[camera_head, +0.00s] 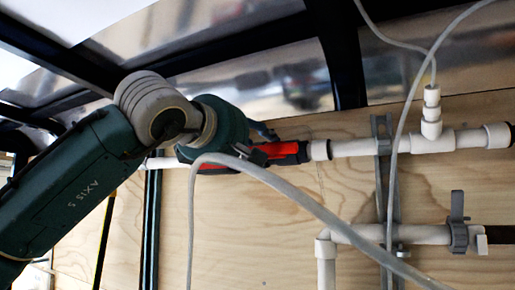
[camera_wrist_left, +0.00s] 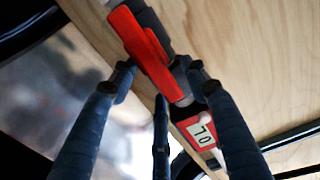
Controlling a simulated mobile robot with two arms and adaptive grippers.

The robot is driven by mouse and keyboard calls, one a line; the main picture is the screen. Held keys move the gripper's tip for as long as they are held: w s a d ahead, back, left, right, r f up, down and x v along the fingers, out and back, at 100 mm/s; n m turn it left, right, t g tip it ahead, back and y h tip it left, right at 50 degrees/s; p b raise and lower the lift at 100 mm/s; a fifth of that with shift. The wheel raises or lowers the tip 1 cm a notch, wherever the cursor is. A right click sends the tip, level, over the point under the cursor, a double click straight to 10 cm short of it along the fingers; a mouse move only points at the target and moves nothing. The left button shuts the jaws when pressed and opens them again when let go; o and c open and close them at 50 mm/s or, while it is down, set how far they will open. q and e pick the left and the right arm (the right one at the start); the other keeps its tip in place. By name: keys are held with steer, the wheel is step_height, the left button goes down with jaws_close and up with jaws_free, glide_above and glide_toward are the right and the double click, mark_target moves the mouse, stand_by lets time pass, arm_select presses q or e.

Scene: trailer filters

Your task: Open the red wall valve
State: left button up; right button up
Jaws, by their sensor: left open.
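The red valve handle (camera_head: 277,149) sits on a dark valve body in the white pipe on the wooden wall. It lies roughly along the pipe, and my left wrist hides its left part. In the left wrist view the red handle (camera_wrist_left: 140,42) runs diagonally over the valve body, with a white numbered label (camera_wrist_left: 201,134) below it. My left gripper (camera_wrist_left: 157,76) is open, with fingers on both sides of the handle's lower end; I cannot tell whether they touch it. In the head view only a little of the left gripper (camera_head: 262,132) shows behind the wrist. My right gripper is in neither view.
A grey hose (camera_head: 290,195) crosses in front of the wall and my wrist. A white tee fitting (camera_head: 432,138) and a grey bracket (camera_head: 383,160) are right of the valve. A dark frame beam (camera_head: 340,55) stands above.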

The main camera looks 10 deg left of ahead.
arm_select(q)
steer(key=v, duration=1.2)
